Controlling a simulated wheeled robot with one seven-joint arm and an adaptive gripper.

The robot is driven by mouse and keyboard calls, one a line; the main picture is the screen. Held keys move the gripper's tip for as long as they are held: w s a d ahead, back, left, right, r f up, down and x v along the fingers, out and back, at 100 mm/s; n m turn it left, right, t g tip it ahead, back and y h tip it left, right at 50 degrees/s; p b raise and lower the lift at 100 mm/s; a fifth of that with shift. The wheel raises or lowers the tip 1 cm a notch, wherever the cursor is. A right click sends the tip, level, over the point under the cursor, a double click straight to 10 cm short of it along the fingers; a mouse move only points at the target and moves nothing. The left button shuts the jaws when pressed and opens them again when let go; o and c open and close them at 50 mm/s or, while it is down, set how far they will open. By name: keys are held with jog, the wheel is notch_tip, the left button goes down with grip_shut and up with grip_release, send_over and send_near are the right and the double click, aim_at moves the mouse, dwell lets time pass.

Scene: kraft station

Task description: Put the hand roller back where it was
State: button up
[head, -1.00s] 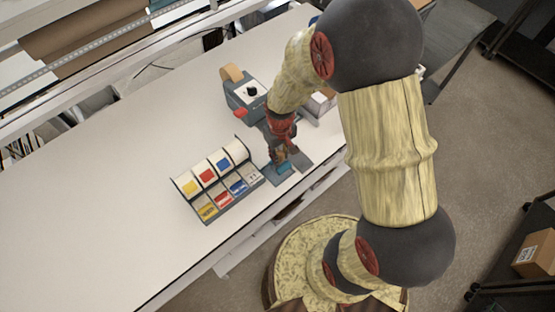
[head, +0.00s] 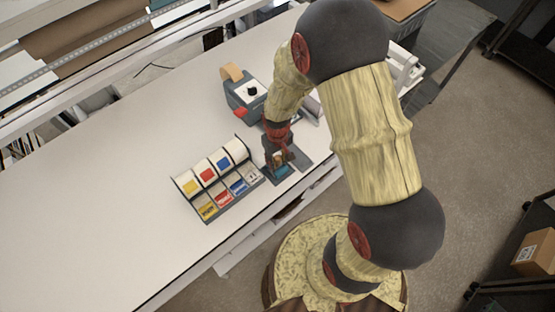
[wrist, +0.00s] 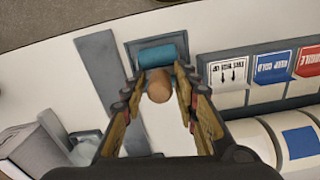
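The hand roller has a teal cylinder (wrist: 163,53) and a round wooden handle (wrist: 158,86). In the wrist view its cylinder is over a dark grey tray (wrist: 131,46); I cannot tell whether it rests fully on it. My gripper (wrist: 160,77) points down with one finger on each side of the handle, and narrow gaps seem to show between handle and fingers. In the head view my gripper (head: 277,160) is low over the table's front edge, and the roller (head: 281,171) shows as a small teal patch below it, partly hidden by the fingers.
A label rack (head: 217,179) with coloured rolls stands close left of my gripper. A grey tape dispenser (head: 245,95) stands behind it. A second flat grey plate (wrist: 98,62) lies beside the tray. The table's left part (head: 90,210) is clear.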

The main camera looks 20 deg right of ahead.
jog(key=shift+o, duration=0.7)
jog(key=shift+r, duration=0.3)
notch_tip(320, 180, up, 24)
jog(key=s+t, duration=0.2)
jog(key=s, duration=0.1)
jog(key=s+r+m+t, duration=0.1)
jog(key=s+r+t, duration=0.2)
jog(key=s+r, duration=0.8)
jog(key=shift+r+m+t, duration=0.3)
jog(key=shift+r+m, duration=0.1)
jog(key=shift+r, duration=0.55)
notch_tip(320, 180, down, 20)
jog(key=b, duration=2)
jog(key=shift+r, duration=0.15)
